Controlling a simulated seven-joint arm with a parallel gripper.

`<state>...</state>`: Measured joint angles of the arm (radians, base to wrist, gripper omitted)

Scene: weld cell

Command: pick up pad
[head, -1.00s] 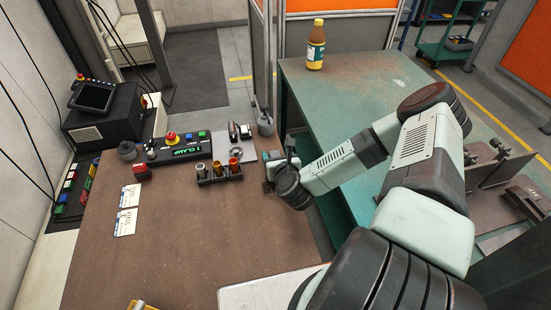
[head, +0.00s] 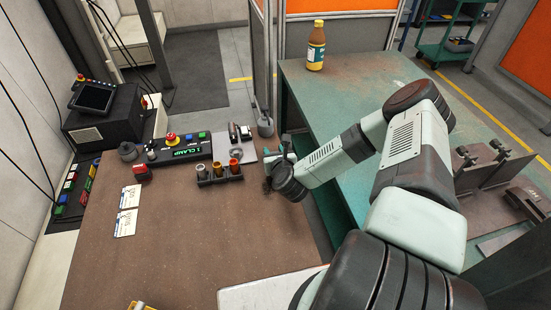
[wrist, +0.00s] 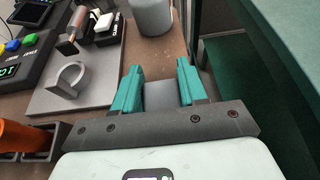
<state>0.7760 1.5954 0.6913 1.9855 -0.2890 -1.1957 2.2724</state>
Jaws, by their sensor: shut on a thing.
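My gripper shows in the wrist view (wrist: 160,92) with two teal fingers. A grey block, seemingly the pad (wrist: 160,96), sits between them, and the fingers are closed on its sides. Only part of the block shows; the gripper body hides the rest. In the head view my gripper (head: 281,153) is small at the far right edge of the brown table, and the pad cannot be made out there.
A grey plate with a ring fixture (wrist: 66,92) lies left of my gripper. A grey cylinder (wrist: 152,15) is ahead. The table's middle is clear.

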